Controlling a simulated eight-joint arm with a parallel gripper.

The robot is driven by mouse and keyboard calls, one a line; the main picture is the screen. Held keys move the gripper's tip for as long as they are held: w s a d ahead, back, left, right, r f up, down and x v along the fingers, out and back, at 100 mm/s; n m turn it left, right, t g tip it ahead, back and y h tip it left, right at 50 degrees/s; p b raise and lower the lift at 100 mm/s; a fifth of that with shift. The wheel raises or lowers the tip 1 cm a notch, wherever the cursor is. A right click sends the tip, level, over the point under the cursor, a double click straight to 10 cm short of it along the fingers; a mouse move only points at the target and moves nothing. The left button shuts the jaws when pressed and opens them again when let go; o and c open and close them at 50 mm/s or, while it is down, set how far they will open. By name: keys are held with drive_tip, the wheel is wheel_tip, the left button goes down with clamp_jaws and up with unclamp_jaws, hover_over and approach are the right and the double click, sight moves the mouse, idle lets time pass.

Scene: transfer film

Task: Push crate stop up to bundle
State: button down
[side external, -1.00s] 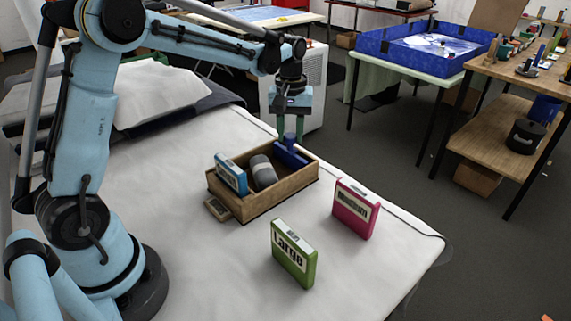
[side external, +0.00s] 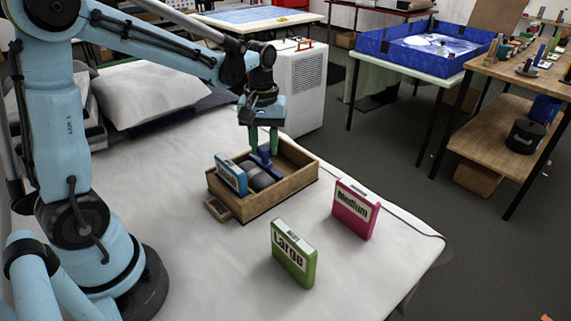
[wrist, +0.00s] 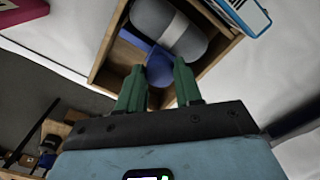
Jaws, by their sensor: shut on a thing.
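The crate stop (side external: 264,157) is a blue piece with an upright handle, standing inside the wooden crate (side external: 290,189). My gripper (side external: 264,150) is shut on the handle from above; the handle also shows between the fingertips in the wrist view (wrist: 160,67). The bundle (side external: 261,180) is a grey roll with a lighter band, lying in the crate; it fills the upper middle of the wrist view (wrist: 172,28). The stop is right beside the bundle, on the far-right side of it. Contact between them looks likely, but the joint is partly hidden.
A blue-and-white box (side external: 230,175) leans at the crate's left end. A green "Large" box (side external: 293,255) and a pink "Medium" box (side external: 356,209) stand on the white table outside it. The crate's right end is empty.

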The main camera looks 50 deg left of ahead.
drive_tip(key=c, duration=0.7)
unclamp_jaws()
drive_tip(key=shift+c, duration=0.2)
drive_tip(key=shift+r, duration=0.1)
wheel_tip(320, 180, up, 12)
drive_tip(key=s+d+f+m+t, duration=0.7)
drive_tip(key=s+m, duration=0.1)
drive_tip(key=m, duration=0.1)
drive_tip(key=shift+s+f, duration=0.2)
